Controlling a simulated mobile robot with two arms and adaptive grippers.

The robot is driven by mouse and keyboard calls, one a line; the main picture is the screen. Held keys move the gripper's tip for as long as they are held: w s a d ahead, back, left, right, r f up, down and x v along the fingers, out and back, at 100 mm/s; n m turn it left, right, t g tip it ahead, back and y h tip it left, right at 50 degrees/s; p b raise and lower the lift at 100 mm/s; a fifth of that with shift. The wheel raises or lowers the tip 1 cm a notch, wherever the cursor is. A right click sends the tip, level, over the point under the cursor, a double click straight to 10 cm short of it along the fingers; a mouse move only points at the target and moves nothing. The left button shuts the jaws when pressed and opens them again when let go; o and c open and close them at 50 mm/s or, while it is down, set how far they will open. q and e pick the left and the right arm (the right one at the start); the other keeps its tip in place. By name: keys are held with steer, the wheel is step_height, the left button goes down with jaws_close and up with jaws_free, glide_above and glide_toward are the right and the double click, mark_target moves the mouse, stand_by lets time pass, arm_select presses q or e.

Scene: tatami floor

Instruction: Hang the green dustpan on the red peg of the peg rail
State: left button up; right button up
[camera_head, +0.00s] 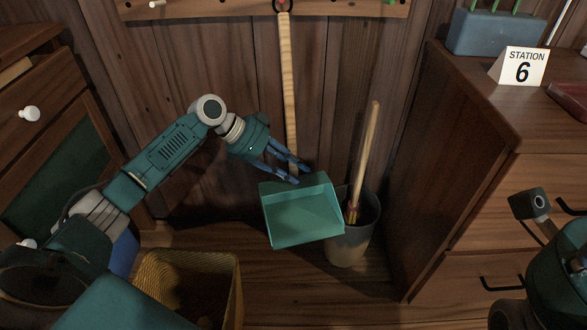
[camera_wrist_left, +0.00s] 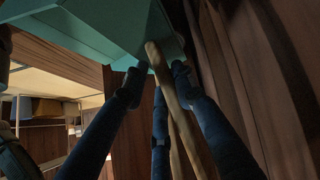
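The green dustpan (camera_head: 302,215) hangs upright in front of the wood wall, its long wooden handle (camera_head: 287,80) running up to the peg rail (camera_head: 200,10). A dark loop at the handle's top sits at the red peg (camera_head: 283,6), at the picture's top edge. My left gripper (camera_head: 297,174) is at the lower handle, just above the pan. In the left wrist view its fingers (camera_wrist_left: 157,80) are spread on both sides of the handle (camera_wrist_left: 165,85), with gaps visible, below the pan (camera_wrist_left: 95,25). My right gripper is not in view.
A grey bucket (camera_head: 350,245) with a wooden-handled tool (camera_head: 366,150) stands right of the pan. A yellow basket (camera_head: 190,260) is on the floor in front. A cabinet (camera_head: 455,130) with a "Station 6" sign (camera_head: 522,68) stands right; a drawer unit (camera_head: 40,140) stands left.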

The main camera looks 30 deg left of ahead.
arm_select(q)
steer(key=shift+o, duration=0.7)
steer(key=shift+s+f, duration=0.1)
